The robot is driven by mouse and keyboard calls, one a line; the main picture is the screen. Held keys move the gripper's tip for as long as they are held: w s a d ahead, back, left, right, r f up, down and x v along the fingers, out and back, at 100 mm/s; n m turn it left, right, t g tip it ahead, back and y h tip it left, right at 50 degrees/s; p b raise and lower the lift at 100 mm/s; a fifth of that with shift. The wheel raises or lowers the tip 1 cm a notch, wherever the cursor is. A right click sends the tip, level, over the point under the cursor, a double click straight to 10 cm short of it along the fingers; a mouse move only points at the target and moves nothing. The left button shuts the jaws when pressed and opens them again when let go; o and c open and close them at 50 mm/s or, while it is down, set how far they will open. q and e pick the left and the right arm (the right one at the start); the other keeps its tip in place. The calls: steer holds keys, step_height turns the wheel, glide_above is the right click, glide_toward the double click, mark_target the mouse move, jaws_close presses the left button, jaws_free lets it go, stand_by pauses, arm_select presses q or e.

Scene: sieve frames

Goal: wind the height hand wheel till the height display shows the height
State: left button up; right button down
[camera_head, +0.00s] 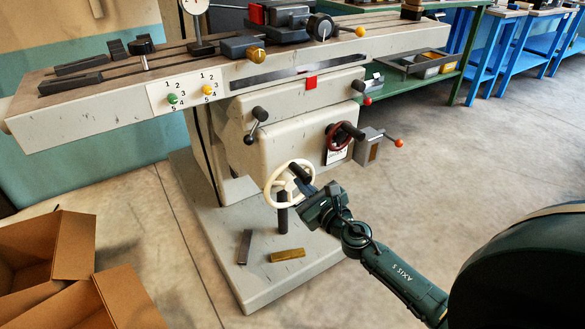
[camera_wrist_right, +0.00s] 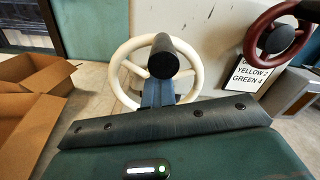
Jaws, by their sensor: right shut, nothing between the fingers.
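A white hand wheel (camera_head: 269,192) is on the front of the grey milling machine, with a dark handle (camera_head: 299,173) at its upper right. In the right wrist view the white wheel (camera_wrist_right: 118,78) is straight ahead, its black handle (camera_wrist_right: 163,56) pointing toward the camera. My right gripper (camera_head: 306,188) is shut and empty, close to the handle; its blue-grey fingers (camera_wrist_right: 157,94) show just below the handle. I cannot tell whether they touch it. A dark red hand wheel (camera_head: 338,135) is farther right. I cannot make out a height reading. My left gripper is out of view.
A card (camera_wrist_right: 252,76) reading "YELLOW 2", "GREEN 4" hangs behind the red wheel. A grey box (camera_head: 370,148) and a red-knobbed lever (camera_head: 398,143) stick out nearby. A brass block (camera_head: 287,256) lies on the machine base. Cardboard boxes (camera_head: 75,245) stand left; floor at right is free.

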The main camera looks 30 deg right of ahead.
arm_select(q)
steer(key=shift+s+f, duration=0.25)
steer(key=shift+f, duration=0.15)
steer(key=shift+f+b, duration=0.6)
arm_select(e)
steer(key=d+m, duration=0.1)
steer(key=m, duration=0.2)
steer(key=d+f+m, duration=0.1)
steer(key=m, duration=0.5)
steer(key=shift+w+d+f+m, duration=0.1)
steer(key=shift+d+f+m, duration=0.05)
steer(key=shift+d+m, duration=0.2)
steer(key=c, duration=2.2)
jaws_free()
steer(key=c, duration=1.3)
jaws_free()
steer(key=shift+d, duration=0.1)
